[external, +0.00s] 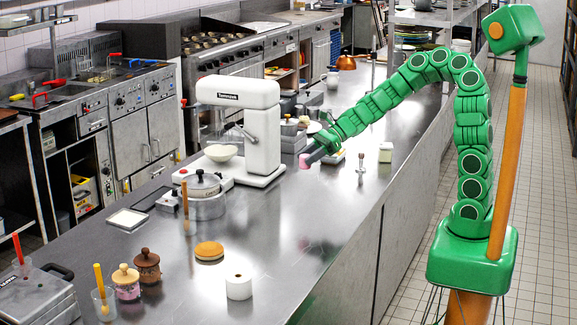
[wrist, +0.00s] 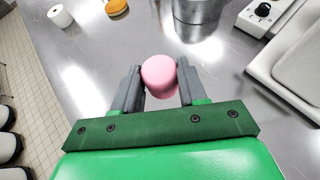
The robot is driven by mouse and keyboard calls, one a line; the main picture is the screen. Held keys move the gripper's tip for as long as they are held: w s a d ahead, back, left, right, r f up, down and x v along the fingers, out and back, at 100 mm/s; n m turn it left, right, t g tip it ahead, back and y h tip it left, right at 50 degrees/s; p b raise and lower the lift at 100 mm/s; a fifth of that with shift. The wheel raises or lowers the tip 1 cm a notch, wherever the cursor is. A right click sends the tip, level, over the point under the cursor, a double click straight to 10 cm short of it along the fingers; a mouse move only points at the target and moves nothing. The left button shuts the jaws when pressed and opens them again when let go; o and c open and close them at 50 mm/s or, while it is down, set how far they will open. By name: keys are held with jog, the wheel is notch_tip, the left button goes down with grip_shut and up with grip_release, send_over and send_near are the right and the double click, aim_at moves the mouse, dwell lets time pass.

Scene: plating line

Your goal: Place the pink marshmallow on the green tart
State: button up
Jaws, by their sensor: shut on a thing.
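My gripper (external: 315,150) is shut on the pink marshmallow (external: 303,160) and holds it above the steel counter, just right of the white mixer. In the wrist view the pink marshmallow (wrist: 158,75) is upright between the two grey fingers of my gripper (wrist: 160,82). I cannot make out a green tart for certain in either view. A small pale green block-like thing (external: 385,154) stands on the counter to the right of my gripper; I cannot tell what it is. A round golden-brown disc (external: 209,250) lies on the near counter and also shows in the wrist view (wrist: 116,6).
The white stand mixer (external: 262,125) with a bowl is close on the left of my gripper. A lidded pot (external: 203,196), a white roll (external: 239,287) and two small lidded jars (external: 146,264) stand nearer. The counter's right middle stretch is clear.

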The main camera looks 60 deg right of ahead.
jog(key=s+d+r+m+t+h, duration=0.1)
jog(key=s+d+r+m+h, duration=0.1)
jog(key=d, duration=1)
jog(key=s+d+r+m+t+h, duration=0.1)
jog(key=s+d+r, duration=0.1)
jog(key=d, duration=1.1)
jog(key=s+d+r+m+t+h, duration=0.2)
jog(key=s+d, duration=0.1)
jog(key=d, duration=0.9)
jog(key=w+d+f, duration=0.2)
jog(key=w+f, duration=0.1)
jog(key=w, duration=0.1)
jog(key=w+d+f, duration=0.2)
jog(key=w+f, duration=0.1)
jog(key=w, duration=0.1)
jog(key=w+d+f, duration=0.2)
jog(key=w+f, duration=0.1)
jog(key=w, duration=0.1)
jog(key=shift+w+d+f, duration=0.2)
jog(key=shift+f, duration=0.15)
jog(key=shift+w+d+f, duration=0.1)
jog(key=shift+w+f, duration=0.15)
jog(key=shift+f, duration=1.6)
jog(key=shift+f, duration=0.1)
